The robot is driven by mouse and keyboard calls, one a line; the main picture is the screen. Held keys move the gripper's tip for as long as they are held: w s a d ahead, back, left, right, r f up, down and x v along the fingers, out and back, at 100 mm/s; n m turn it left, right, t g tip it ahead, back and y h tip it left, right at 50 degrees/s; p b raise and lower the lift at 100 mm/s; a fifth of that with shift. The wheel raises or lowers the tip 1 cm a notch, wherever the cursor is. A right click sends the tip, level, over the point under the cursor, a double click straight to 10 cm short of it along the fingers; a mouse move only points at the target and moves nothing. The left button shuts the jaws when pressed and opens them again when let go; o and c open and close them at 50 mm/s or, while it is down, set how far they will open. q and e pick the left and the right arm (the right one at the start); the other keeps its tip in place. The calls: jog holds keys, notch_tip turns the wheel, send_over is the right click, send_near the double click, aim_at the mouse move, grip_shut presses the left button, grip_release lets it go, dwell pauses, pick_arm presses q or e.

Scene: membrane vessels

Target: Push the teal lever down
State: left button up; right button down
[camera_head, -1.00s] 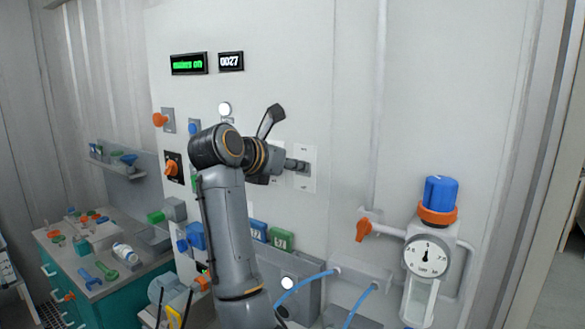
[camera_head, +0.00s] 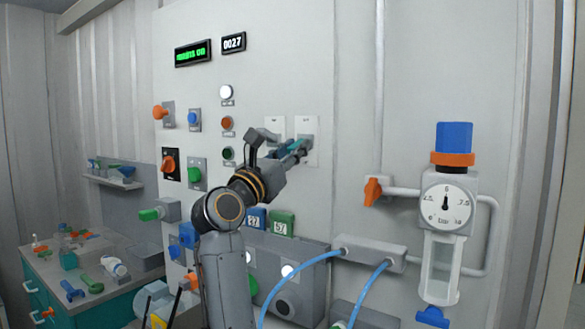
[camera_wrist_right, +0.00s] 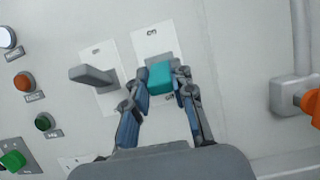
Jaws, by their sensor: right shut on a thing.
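The teal lever (camera_wrist_right: 160,78) sits on a white plate (camera_wrist_right: 153,42) on the wall panel. In the right wrist view its teal end lies between the two fingers of my right gripper (camera_wrist_right: 160,84), which is shut on it. In the head view my right gripper (camera_head: 290,153) reaches the same plate, and a bit of teal (camera_head: 297,145) shows between its fingers. A grey lever (camera_wrist_right: 92,75) on a neighbouring plate stands to the left of the teal one. My left gripper is not in view.
Buttons and knobs, including an orange knob (camera_head: 168,163), are left of the levers. An orange valve handle (camera_head: 373,190), pipes and a gauge (camera_head: 446,207) are to the right. Blue hoses (camera_head: 300,273) run below. A workbench with tools stands at the far left.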

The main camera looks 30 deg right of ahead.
jog(key=shift+f+t+h+b, duration=0.15)
jog(key=shift+t+h+b, duration=0.3)
jog(key=shift+b, duration=0.3)
jog(key=c, duration=1.1)
grip_release()
jog(key=shift+d, duration=0.1)
jog(key=shift+w, duration=0.1)
jog(key=shift+f, duration=0.15)
jog(key=shift+g, duration=0.25)
jog(key=v, duration=0.7)
jog(key=shift+f, duration=0.1)
